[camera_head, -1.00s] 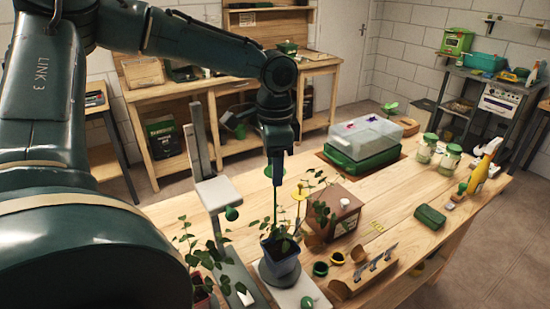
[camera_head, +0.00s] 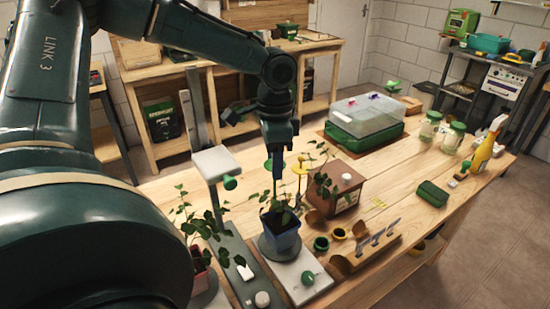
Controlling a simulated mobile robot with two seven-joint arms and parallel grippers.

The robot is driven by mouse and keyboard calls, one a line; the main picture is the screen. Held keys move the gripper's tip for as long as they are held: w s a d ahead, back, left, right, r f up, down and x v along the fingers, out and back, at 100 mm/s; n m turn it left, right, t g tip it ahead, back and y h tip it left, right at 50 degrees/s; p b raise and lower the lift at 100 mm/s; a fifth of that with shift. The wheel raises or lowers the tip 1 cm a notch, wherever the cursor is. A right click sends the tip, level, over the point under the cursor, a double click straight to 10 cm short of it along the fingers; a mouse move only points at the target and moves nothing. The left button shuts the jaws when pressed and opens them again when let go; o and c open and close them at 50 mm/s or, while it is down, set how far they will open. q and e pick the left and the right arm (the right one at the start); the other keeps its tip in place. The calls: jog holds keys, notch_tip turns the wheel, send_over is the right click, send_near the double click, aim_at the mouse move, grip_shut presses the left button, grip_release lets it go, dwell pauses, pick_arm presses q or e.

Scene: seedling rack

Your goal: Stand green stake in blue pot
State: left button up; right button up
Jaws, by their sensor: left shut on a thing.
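The blue pot (camera_head: 283,242) stands upright on a round grey disc near the front of the bench, with a leafy plant growing in it. My left gripper (camera_head: 277,172) is directly above it, pointing down, shut on the green stake (camera_head: 275,189). The stake hangs about upright, and its lower part goes down among the leaves over the pot. The leaves hide its lower tip, so I cannot tell whether it is in the soil. My right gripper is not in view.
A grey stand with a green knob (camera_head: 230,183) and a reddish pot (camera_head: 198,258) with a plant are on the left. A wooden box (camera_head: 343,194), small dark cups and a wooden holder (camera_head: 366,254) are close on the right. A clear-lidded green tray (camera_head: 362,146) is behind.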

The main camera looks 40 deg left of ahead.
pick_arm(q)
jog(key=shift+f+b, duration=0.8)
jog(key=shift+f, duration=1)
jog(key=o, duration=1)
jog(key=shift+r, duration=0.15)
notch_tip(320, 180, up, 13)
jog(key=shift+f, duration=0.1)
